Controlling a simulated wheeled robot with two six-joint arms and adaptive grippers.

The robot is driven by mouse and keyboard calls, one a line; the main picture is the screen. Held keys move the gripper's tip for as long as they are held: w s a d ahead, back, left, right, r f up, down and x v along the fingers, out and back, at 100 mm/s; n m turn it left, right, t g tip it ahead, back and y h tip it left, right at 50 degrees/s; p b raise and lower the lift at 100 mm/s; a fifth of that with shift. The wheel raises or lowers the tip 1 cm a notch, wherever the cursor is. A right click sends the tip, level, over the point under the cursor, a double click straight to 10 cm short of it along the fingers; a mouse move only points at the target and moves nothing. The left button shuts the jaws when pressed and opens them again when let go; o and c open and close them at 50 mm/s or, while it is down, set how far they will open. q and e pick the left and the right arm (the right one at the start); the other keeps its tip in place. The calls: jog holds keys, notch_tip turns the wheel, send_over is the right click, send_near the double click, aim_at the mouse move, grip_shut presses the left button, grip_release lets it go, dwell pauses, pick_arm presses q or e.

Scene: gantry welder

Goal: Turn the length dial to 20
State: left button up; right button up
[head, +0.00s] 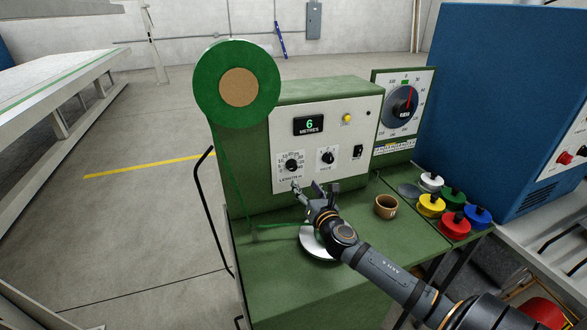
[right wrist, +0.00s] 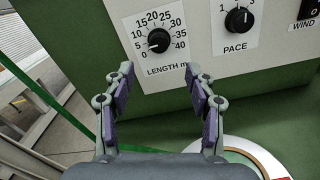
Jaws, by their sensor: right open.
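The length dial (head: 291,167) is a black knob on the white front panel of the green machine. In the right wrist view the length dial (right wrist: 158,41) has a printed scale up to 40, and its white mark points left, near 5. The display (head: 309,126) reads 6 METRES. My right gripper (head: 315,189) is open and empty, just below and in front of the dial. In the right wrist view the fingers of my right gripper (right wrist: 159,75) stand apart, with the dial above the gap between them, not touched. My left gripper is not in view.
The pace dial (head: 327,157) and the wind switch (head: 358,151) sit right of the length dial. A green reel (head: 213,93) hangs at the upper left. A brown cup (head: 386,207) and several coloured weights (head: 455,224) stand to the right.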

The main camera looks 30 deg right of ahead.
aim_at(294, 168)
jog(key=p+x, duration=0.2)
jog(key=x, duration=0.7)
jog(key=shift+w, duration=0.15)
jog(key=shift+w+p, duration=0.1)
jog(key=shift+p, duration=0.2)
jog(key=shift+r, duration=0.1)
jog(key=shift+c, duration=0.7)
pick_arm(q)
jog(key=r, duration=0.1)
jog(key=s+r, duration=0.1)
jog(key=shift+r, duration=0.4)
pick_arm(e)
jog(key=c, duration=1)
